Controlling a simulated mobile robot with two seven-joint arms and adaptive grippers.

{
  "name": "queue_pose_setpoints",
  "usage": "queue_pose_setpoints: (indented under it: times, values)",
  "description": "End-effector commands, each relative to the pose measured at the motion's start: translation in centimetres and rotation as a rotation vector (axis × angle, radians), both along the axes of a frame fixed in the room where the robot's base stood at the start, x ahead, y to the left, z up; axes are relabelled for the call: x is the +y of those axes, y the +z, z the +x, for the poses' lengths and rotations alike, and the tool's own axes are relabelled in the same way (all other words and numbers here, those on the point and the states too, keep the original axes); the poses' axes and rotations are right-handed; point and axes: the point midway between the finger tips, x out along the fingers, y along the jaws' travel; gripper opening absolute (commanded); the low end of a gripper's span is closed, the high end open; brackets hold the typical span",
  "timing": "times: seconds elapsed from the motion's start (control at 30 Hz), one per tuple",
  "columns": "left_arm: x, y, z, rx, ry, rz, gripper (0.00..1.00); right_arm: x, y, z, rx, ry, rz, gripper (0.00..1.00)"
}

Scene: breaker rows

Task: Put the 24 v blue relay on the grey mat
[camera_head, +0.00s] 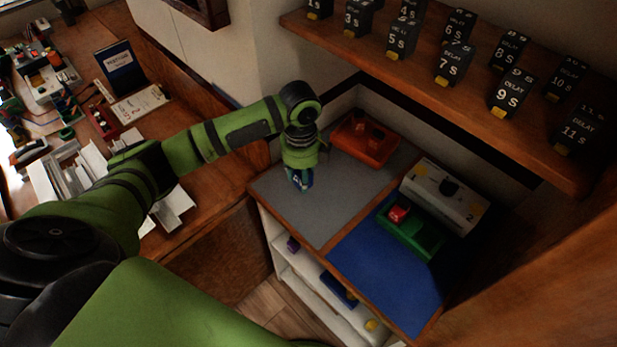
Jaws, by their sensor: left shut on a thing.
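My left gripper (300,183) reaches in from the left and points down over the grey mat (330,212). It is shut on a small blue thing, the blue relay (306,180) as far as its colour tells. Only part of the relay shows between the fingers, and its voltage marking cannot be read. It is at or just above the mat; I cannot tell whether it touches. My right gripper is out of view.
An orange-red tray (365,140) stands behind the mat. To the right are a blue mat (375,275), a green tray (422,243) with a red block (399,212), and a white box (463,203) with a knob. A shelf (425,85) of numbered black blocks hangs above.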

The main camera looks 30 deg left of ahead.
Motion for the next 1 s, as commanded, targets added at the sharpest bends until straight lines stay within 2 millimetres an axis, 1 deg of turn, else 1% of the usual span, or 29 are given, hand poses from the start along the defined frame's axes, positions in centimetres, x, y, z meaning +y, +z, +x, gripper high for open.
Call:
queue_pose_setpoints:
  times: [0.03,0.23,0.43,0.5,0.73,0.87,0.9,0.93,1.0]
  values:
    - [0.0,-0.6,-0.1,0.003,0.000,0.001,0.00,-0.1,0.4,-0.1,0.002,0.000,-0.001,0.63]
    - [0.0,-2.7,-0.1,0.002,0.001,0.001,0.00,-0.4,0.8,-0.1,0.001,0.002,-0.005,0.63]
    - [0.0,-5.4,-0.1,0.001,0.001,0.001,0.00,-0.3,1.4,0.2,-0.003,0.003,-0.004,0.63]
    - [0.0,-5.8,0.0,-0.001,0.000,0.001,0.00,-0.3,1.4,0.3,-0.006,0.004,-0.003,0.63]
    - [0.0,-5.9,0.0,-0.003,-0.001,0.001,0.00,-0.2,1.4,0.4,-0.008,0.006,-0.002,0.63]
    - [0.0,-6.3,0.0,-0.002,0.000,0.001,0.00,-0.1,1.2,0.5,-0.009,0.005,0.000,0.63]
    - [0.0,-6.2,0.0,-0.002,0.000,0.001,0.53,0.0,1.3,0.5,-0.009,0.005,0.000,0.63]
    - [0.0,-6.2,0.0,-0.002,0.000,0.001,0.65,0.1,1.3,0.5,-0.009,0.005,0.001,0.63]
    - [0.0,-6.2,0.0,-0.002,0.000,0.001,0.65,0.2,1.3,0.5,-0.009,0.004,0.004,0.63]
